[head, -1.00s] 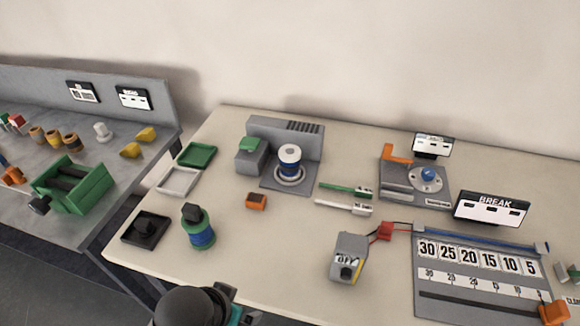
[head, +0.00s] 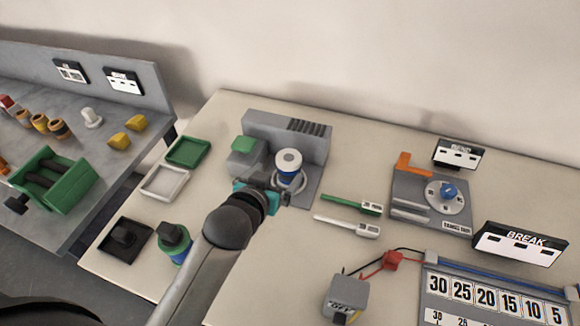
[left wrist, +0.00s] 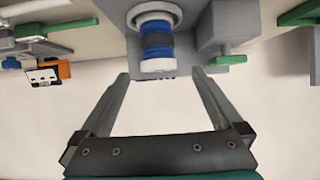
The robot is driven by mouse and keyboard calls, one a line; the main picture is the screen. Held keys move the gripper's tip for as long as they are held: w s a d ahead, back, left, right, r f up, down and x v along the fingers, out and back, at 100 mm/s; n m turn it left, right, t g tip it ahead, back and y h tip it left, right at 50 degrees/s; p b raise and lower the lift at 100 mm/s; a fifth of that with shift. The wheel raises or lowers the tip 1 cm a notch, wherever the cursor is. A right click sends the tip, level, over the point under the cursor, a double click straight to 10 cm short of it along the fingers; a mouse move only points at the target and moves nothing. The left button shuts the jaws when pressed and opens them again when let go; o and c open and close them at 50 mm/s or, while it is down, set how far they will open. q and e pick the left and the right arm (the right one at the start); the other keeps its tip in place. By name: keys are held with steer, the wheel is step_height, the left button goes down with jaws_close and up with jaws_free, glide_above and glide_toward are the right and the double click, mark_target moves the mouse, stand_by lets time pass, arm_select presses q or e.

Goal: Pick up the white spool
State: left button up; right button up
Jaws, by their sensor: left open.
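The white spool (head: 288,162), with a white top and a blue band, stands upright on the grey machine (head: 310,140) at the back of the table. My left gripper (head: 275,184) is just in front of it and hides part of its lower left side. In the left wrist view the spool (left wrist: 157,50) lies ahead of the open fingers (left wrist: 160,74), roughly centred between their tips. The jaws are empty; I cannot tell if they touch it. My right gripper is out of view.
Green (head: 350,202) and white (head: 345,226) tools lie to the right. Green (head: 187,152) and white (head: 164,183) trays lie left. A green-and-blue spool (head: 173,243) stands near my left arm.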

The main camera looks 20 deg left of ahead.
mark_target(284, 168)
arm_select(q)
steer(key=b+x, duration=0.1)
steer(key=x, duration=0.4)
steer(key=shift+w+d+f, duration=0.1)
steer(key=shift+w+f, duration=0.45)
steer(key=shift+w, duration=0.3)
steer(key=shift+b+x, duration=0.9)
steer(key=shift+x, duration=1.55)
steer(key=shift+d+f, duration=0.1)
steer(key=shift+d, duration=0.05)
steer(key=shift+s, duration=0.1)
jaws_close()
